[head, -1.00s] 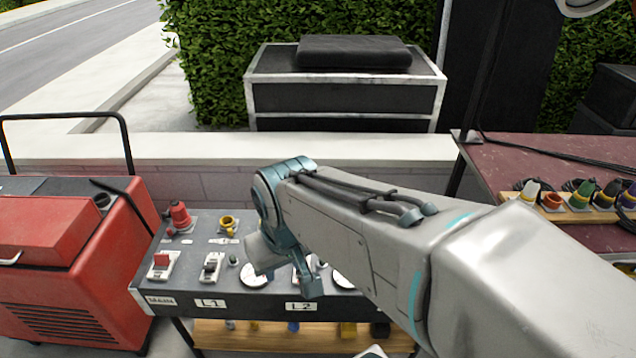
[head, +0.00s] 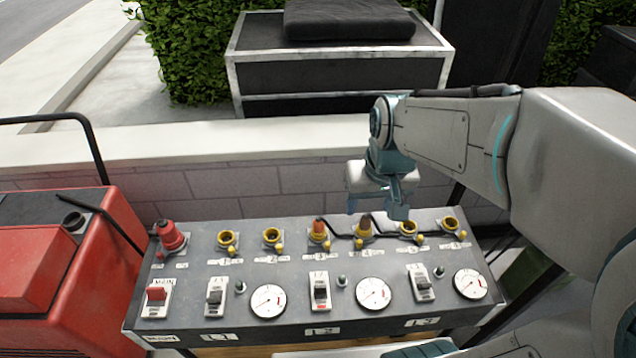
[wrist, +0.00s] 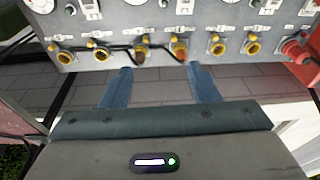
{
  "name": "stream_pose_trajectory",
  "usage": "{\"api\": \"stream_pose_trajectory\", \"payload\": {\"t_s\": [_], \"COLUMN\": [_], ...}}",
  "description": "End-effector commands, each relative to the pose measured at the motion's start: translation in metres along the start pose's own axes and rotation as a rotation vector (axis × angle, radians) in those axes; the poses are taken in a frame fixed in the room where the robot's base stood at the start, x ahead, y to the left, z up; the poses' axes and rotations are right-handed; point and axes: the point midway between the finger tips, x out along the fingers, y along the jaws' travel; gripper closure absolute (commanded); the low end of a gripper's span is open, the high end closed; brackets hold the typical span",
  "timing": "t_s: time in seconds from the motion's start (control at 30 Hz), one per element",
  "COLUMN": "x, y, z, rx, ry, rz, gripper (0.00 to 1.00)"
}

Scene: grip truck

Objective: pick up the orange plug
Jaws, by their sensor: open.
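The orange plug (head: 318,227) stands in the third yellow-ringed socket from the left on the grey panel (head: 200,264). In the wrist view it (wrist: 179,49) is just beyond the right fingertip. A brownish plug (head: 365,226) sits in the socket to its right; in the wrist view it (wrist: 140,54) is beyond the left fingertip. My gripper (head: 377,204) is open and empty, above and behind the panel's back edge, right of the orange plug. In the wrist view its blue fingers (wrist: 160,70) point toward the socket row, with nothing between them.
A large red connector (head: 170,237) stands at the panel's left end. Switches and round dials (head: 373,294) line the front. Black cables run along the sockets at right. A red machine (head: 50,270) stands left. A low wall (head: 230,185) is behind.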

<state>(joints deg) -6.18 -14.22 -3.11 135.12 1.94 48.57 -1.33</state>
Motion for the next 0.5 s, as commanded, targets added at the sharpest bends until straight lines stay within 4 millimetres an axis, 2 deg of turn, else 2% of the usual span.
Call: {"api": "stream_pose_trajectory", "payload": {"t_s": [0.03, 0.2, 0.4, 0.5], "x": [0.008, 0.041, 0.094, 0.122], "y": [-0.004, -0.019, -0.043, -0.055], "z": [-0.015, -0.060, -0.104, -0.119], "rx": [-0.012, -0.055, -0.118, -0.150], "ry": [-0.023, -0.073, -0.130, -0.153], "rz": [-0.007, -0.020, -0.015, -0.005], "gripper": [0.45, 0.45, 0.45, 0.45]}}
